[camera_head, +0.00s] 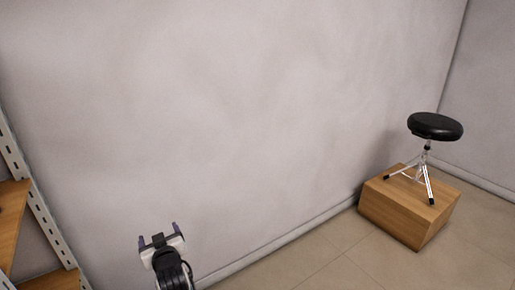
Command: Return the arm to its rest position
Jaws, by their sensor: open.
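My gripper (157,238) shows at the bottom of the head view, left of the middle. Its two dark fingers stand apart, pointing up in the picture, with nothing between them. It is open and empty. The white and black wrist runs down out of the frame below it. The rest of the arm is hidden below the picture's edge.
A shelf rack (38,205) with metal uprights and wooden boards stands at the left edge. A round black stool (435,126) stands on a wooden block (408,212) at the right. A pale wall fills the background. The tiled floor (318,262) between is clear.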

